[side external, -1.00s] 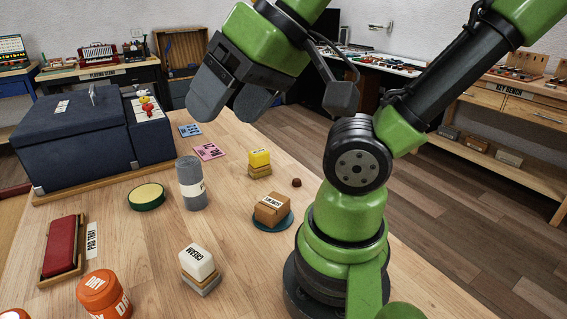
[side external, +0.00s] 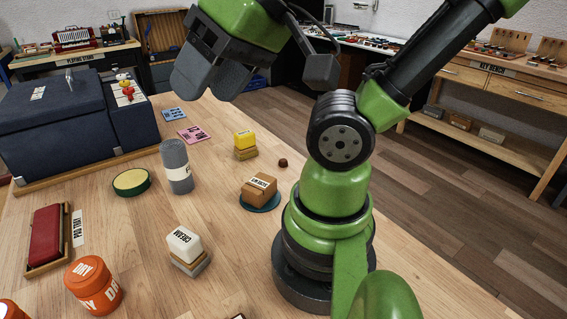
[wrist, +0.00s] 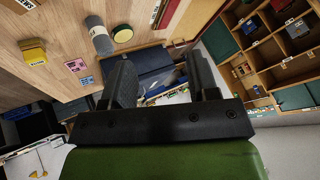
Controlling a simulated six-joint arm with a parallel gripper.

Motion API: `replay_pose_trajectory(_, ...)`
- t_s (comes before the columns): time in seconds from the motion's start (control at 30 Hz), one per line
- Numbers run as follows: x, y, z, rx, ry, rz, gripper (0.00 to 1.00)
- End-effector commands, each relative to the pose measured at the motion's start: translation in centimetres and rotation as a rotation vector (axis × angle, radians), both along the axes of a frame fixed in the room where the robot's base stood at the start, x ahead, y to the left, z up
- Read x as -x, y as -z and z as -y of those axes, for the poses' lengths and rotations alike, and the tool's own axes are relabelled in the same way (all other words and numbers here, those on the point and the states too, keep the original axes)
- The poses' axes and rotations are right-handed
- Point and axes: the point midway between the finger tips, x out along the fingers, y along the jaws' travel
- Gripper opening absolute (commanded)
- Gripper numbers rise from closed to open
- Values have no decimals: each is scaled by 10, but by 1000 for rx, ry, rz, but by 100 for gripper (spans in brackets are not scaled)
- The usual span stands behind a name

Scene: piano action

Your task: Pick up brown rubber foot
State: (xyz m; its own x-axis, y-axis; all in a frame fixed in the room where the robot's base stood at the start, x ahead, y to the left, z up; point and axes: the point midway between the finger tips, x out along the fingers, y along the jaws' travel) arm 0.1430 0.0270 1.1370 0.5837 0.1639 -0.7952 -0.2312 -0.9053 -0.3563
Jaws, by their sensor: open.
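The brown rubber foot (side external: 283,162) is a small, dark, rounded piece on the wooden table, beside the arm's base in the side view. I cannot make it out in the wrist view. My gripper (side external: 207,82) is open and empty, raised high above the far part of the table, well up and left of the foot. In the wrist view its two dark fingers (wrist: 162,78) stand apart with nothing between them.
A brown box on a teal disc (side external: 258,206) and a yellow block (side external: 244,140) stand near the foot. A grey cylinder (side external: 177,170), a green-rimmed tin (side external: 131,182) and a cream block (side external: 184,241) stand further left.

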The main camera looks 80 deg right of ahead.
Motion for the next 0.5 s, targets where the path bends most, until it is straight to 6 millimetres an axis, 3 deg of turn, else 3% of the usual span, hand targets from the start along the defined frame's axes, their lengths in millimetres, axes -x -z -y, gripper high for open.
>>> replay_pose_trajectory(0.27, -7, 0, 6, -12, 58, -24, 54)
replay_pose_trajectory(0.37, -22, 2, 22, -42, 212, -84, 54)
replay_pose_trajectory(0.5, -53, 13, 67, -119, 566, -199, 54)
